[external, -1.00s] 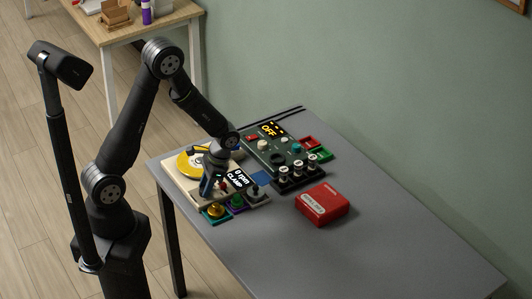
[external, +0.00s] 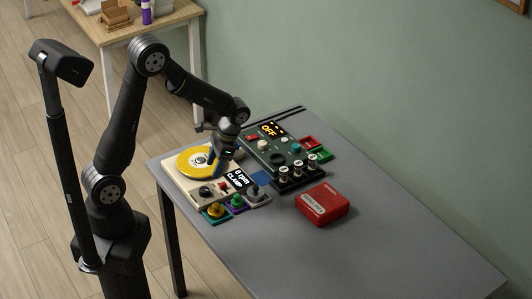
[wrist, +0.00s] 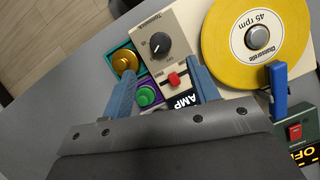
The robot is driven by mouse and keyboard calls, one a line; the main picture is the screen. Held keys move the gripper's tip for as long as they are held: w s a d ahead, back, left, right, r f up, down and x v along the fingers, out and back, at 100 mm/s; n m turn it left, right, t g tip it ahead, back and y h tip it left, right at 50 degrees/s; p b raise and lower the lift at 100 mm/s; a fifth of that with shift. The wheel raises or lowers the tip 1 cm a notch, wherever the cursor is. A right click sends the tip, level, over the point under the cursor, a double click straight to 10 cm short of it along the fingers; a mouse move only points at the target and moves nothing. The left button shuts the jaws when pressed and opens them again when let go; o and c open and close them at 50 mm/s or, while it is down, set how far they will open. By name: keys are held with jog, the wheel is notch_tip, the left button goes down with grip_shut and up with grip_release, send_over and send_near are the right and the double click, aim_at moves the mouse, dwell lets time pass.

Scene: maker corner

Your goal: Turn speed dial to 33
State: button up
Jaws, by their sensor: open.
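The turntable unit (external: 184,180) is a cream box with a yellow disc (external: 196,160) on it; the wrist view shows "45 rpm" printed on the disc (wrist: 235,60). A dark round dial (external: 205,192) sits near the front of the unit. My gripper (external: 218,167) is open and empty above the unit. In the wrist view its fingertips (wrist: 161,69) straddle the area below the dial, near a red slider (wrist: 174,79).
A gold knob (wrist: 125,62) and a green knob (wrist: 146,96) stand close by the dial. A blue upright piece (wrist: 278,90) stands at the disc's edge. A dark panel reading "OFF" (external: 268,131) lies behind. A red box (external: 322,204) is at the front; the table right of it is clear.

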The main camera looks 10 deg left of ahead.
aim_at(204, 189)
jog(key=v, duration=0.8)
jog(key=shift+r, duration=0.2)
jog(key=x, duration=1.7)
jog(key=shift+f, duration=0.25)
jog(key=shift+d, duration=0.1)
